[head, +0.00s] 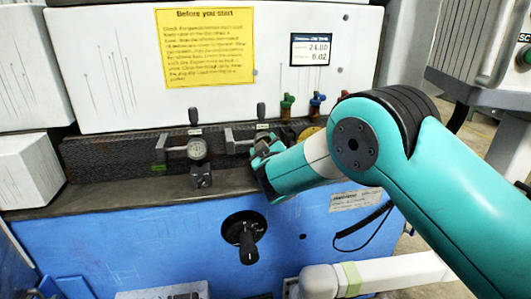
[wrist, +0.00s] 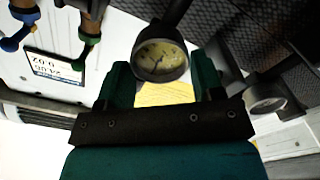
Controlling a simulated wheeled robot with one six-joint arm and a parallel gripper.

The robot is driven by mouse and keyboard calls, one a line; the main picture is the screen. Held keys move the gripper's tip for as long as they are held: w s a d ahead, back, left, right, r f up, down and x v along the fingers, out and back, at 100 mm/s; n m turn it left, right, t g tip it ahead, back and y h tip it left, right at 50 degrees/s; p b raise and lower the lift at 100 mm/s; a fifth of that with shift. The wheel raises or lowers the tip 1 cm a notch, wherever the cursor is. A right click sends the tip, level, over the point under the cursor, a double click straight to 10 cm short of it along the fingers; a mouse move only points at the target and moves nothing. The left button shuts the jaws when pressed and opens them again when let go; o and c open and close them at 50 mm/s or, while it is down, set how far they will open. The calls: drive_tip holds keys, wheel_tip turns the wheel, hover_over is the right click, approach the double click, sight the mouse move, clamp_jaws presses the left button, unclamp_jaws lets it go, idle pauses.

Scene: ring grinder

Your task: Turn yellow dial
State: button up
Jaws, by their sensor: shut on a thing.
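The yellow-faced round dial gauge (wrist: 160,55) shows in the wrist view, with a dark rim and a needle. The two fingers of my gripper (wrist: 162,82) stand on either side of its lower rim, closed on it. In the head view my gripper (head: 264,160) is at the second gauge holder on the ledge, and it hides most of that gauge. The arm comes in from the right.
A white-faced gauge (head: 197,150) stands just left of my gripper. Green (head: 287,102) and blue (head: 316,101) valves stand to the right, near a partly hidden yellow part (head: 309,133). A black knob (head: 244,240) sits on the blue front below.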

drive_tip(key=n+b, duration=0.1)
drive_tip(key=n, duration=0.4)
drive_tip(key=shift+a+n, duration=0.1)
drive_tip(key=shift+n, duration=0.3)
idle(0.4)
drive_tip(key=o, duration=0.9)
drive_tip(key=shift+o, duration=0.2)
drive_tip(key=shift+s, duration=0.1)
drive_tip(key=b+v, duration=0.6)
drive_tip(key=v, duration=1.1)
drive_tip(key=shift+b, duration=0.35)
